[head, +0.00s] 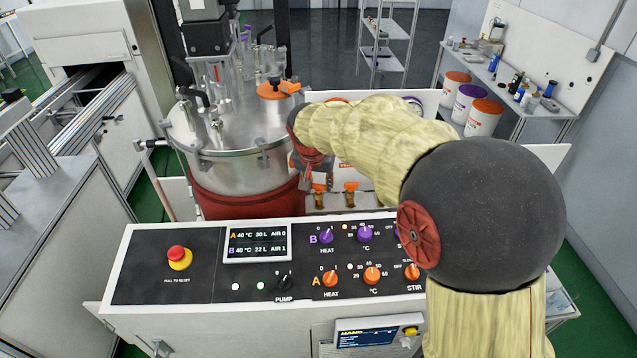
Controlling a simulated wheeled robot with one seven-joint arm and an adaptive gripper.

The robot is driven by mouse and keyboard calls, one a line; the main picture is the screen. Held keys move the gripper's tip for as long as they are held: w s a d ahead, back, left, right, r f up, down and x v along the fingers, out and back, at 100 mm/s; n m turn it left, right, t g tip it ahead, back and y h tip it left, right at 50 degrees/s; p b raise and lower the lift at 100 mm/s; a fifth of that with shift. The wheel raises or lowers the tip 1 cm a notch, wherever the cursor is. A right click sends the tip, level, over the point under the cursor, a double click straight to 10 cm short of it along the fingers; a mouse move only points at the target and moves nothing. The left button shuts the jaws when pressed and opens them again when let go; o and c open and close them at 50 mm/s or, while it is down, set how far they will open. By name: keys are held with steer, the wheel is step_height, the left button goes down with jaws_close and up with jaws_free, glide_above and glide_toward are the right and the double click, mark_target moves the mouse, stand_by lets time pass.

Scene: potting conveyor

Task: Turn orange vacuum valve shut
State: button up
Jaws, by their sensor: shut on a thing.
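Two small valves with orange handles and brass-coloured bodies stand side by side behind the control panel, right of the steel tank. My arm reaches over from the right and points down at them. My gripper (312,172) is at the left orange valve (319,188), shut on its handle. The fingertips are small and partly hidden, so the exact grip and the handle's angle are hard to tell. The right orange valve (350,190) is free, just beside the gripper. I cannot read a vacuum label on either valve.
The steel tank (235,150) with a red lower jacket stands close left of my gripper, an orange cap (278,90) on its lid. The control panel (180,270) with knobs and a red stop button (178,254) lies in front. Several buckets (470,103) stand back right.

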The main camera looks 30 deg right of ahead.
steer(key=c, duration=0.4)
steer(key=shift+o, duration=0.2)
steer(key=shift+s+n+t+y+p, duration=0.1)
steer(key=shift+n+t+y+p, duration=0.35)
steer(key=shift+n, duration=1.05)
steer(key=o, duration=1.2)
steer(key=shift+c, duration=0.2)
steer(key=v, duration=1.2)
